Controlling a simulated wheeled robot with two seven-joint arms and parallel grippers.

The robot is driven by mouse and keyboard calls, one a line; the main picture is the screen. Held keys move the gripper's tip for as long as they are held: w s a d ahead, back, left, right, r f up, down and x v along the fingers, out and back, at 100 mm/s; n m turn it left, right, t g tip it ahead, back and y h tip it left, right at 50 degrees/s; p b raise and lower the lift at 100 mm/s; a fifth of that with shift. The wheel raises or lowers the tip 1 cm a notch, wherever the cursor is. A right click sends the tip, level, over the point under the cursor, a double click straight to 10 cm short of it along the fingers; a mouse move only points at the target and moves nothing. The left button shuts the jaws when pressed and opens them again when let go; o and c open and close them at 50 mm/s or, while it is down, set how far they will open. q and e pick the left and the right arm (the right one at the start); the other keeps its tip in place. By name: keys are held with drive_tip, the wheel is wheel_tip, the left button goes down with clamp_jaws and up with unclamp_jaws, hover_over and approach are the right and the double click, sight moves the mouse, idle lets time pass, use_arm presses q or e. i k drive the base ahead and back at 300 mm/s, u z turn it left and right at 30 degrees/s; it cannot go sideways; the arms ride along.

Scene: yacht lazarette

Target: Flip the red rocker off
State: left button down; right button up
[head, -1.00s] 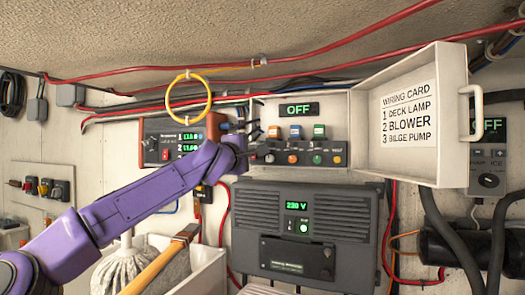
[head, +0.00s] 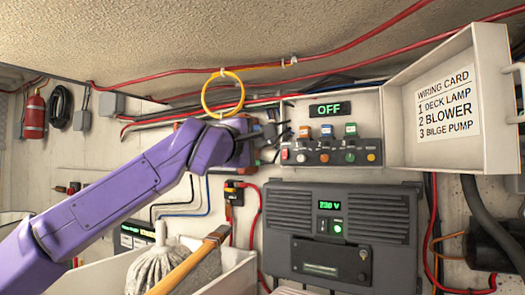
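The switch panel (head: 302,173) is on the back wall, inside an open white box. A small red rocker (head: 285,155) sits at the left end of its lower row. The display (head: 327,110) above reads OFF. My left gripper (head: 279,136) is at the panel's left edge, its dark fingers close to the red rocker. I cannot tell whether they touch it, or how far they are open. The rocker's exact tilt is too small to read. My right gripper is not in view.
Orange, blue and green toggles (head: 327,132) stand just right of my fingers, above several coloured knobs. The box's open lid (head: 490,150) carries a wiring card. A grey inverter (head: 345,205) is below. A yellow ring (head: 222,93) hangs above my wrist. A mop (head: 170,265) stands in a bin.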

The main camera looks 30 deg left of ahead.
sight(284, 156)
drive_tip(key=k, duration=1)
